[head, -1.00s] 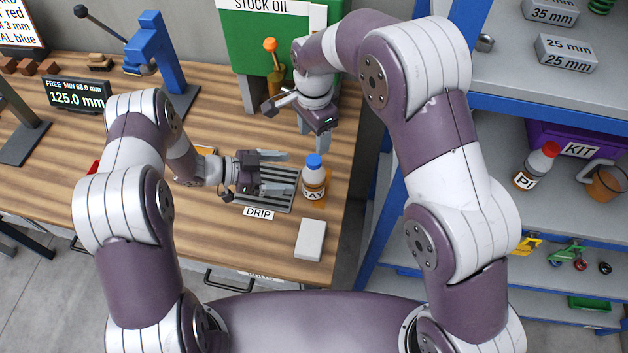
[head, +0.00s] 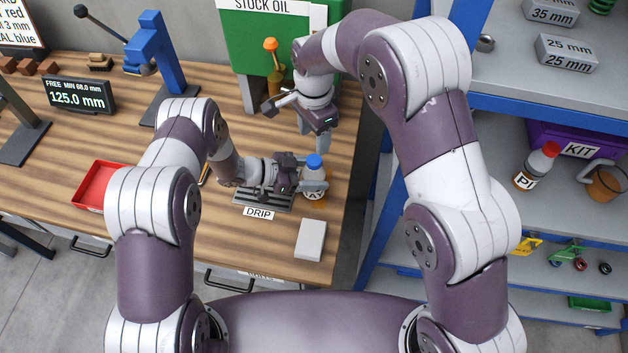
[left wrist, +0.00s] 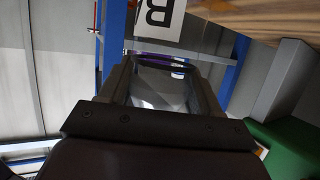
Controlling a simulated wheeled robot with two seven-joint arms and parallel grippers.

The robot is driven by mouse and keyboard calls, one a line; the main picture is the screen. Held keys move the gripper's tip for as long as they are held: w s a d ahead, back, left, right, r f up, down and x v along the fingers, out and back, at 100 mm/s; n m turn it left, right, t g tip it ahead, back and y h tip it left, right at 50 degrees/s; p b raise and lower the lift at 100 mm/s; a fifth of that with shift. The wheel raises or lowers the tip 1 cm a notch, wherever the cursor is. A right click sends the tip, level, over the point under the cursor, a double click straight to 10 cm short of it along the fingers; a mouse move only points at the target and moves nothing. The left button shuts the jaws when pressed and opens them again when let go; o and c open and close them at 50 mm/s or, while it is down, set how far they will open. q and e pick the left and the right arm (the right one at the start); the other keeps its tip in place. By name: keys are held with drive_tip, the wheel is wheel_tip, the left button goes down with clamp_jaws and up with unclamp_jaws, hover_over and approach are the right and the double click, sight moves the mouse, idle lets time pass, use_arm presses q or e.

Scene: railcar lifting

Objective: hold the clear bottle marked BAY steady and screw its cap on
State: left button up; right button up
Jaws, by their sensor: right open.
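The clear bottle marked BAY (head: 317,197) stands upright on the bench at the right end of the drip tray, with amber liquid low in it. Its blue cap (head: 314,161) sits on top; I cannot tell how tight. My left gripper (head: 312,183) is level at the bottle's body, its fingers reaching alongside it and partly hiding it. Part of the label (left wrist: 160,18) shows beyond the fingers in the left wrist view; whether they press on the bottle is unclear. My right gripper (head: 314,142) is open, pointing down just above and behind the cap, apart from it.
The slatted drip tray (head: 255,198) lies under my left gripper. A pale block (head: 310,240) is in front of the bottle. A red tray (head: 92,190) is at left; shelving is at right.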

sight(314, 160)
use_arm(q)
drive_tip(key=c, duration=0.5)
clamp_jaws()
use_arm(e)
drive_tip(key=shift+c, duration=0.9)
drive_tip(key=n, duration=0.4)
drive_tip(key=shift+n, duration=0.4)
drive_tip(key=n, duration=0.3)
drive_tip(key=shift+n, duration=0.4)
drive_tip(key=n, duration=0.5)
drive_tip(key=shift+n, duration=0.3)
drive_tip(key=n, duration=0.3)
drive_tip(key=shift+n, duration=0.4)
wheel_tip(314, 160, down, 8)
drive_tip(key=shift+f, duration=0.1)
